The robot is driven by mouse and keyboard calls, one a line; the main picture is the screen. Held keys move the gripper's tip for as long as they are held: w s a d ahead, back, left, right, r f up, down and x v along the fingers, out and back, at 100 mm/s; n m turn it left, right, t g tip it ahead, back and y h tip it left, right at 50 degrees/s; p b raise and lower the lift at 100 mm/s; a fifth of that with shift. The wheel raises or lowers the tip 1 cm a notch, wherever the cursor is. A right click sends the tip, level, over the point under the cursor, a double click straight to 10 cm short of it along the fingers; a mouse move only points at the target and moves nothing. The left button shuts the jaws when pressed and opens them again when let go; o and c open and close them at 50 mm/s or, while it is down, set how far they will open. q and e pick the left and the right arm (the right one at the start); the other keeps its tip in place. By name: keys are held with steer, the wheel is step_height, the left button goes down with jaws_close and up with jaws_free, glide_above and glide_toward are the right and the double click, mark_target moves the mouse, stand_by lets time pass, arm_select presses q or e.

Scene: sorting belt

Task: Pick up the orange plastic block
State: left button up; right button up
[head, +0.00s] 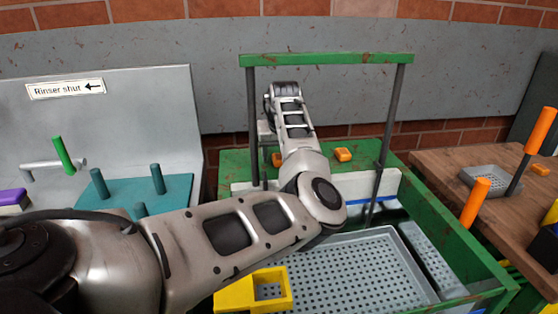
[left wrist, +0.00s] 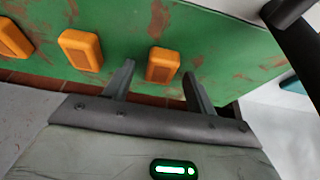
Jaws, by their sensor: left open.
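Several orange plastic blocks are in view. In the left wrist view, three lie on a worn green surface (left wrist: 225,35): one (left wrist: 163,65) in front of my open left gripper (left wrist: 159,71), between the lines of its fingers, one (left wrist: 81,49) to its left, and one (left wrist: 12,40) at the left edge. The fingers hold nothing; whether they reach around the nearest block I cannot tell. In the head view, one block (head: 343,154) shows right of my forearm, and another (head: 277,159) is partly hidden by it. My left fingertips are hidden there. My right gripper is not in view.
A green frame (head: 325,59) with dark posts stands around my left forearm. A grey perforated tray (head: 400,285) and a yellow holder (head: 236,296) are in front. A teal pegged board (head: 125,192) is left. A wooden table (head: 435,165) with another orange block (head: 540,169) is right.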

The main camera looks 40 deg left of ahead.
mark_target(279, 157)
arm_select(q)
steer(key=c, duration=1.1)
steer(key=shift+o, duration=0.2)
step_height(279, 157, up, 10)
